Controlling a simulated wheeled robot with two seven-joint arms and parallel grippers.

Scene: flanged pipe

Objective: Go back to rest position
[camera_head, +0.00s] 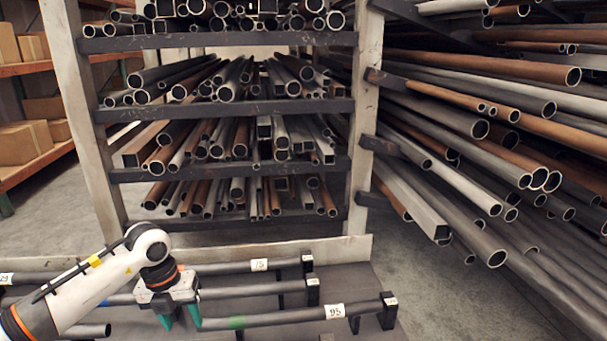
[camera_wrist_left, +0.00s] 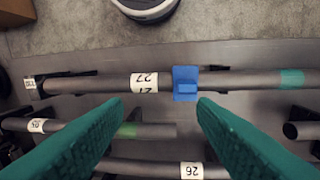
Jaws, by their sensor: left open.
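My left gripper (camera_head: 181,318) has teal fingers and hangs pointing down over the low pipe stand in the head view. In the left wrist view the fingers of this gripper (camera_wrist_left: 160,104) are wide apart with nothing held between them. Beyond the fingertips lies a grey pipe (camera_wrist_left: 235,79) with a white label and a blue block (camera_wrist_left: 185,83) on it. A shorter pipe with a green band (camera_wrist_left: 128,130) shows between the fingers. In the head view a pipe labelled 95 (camera_head: 285,316) lies just right of the gripper. My right gripper is not in view.
A shelf rack (camera_head: 230,108) full of pipes stands behind the stand. Long pipes (camera_head: 490,150) jut out from a rack on the right. Cardboard boxes (camera_head: 25,140) sit on shelves at left. Bare floor (camera_head: 440,300) lies right of the stand.

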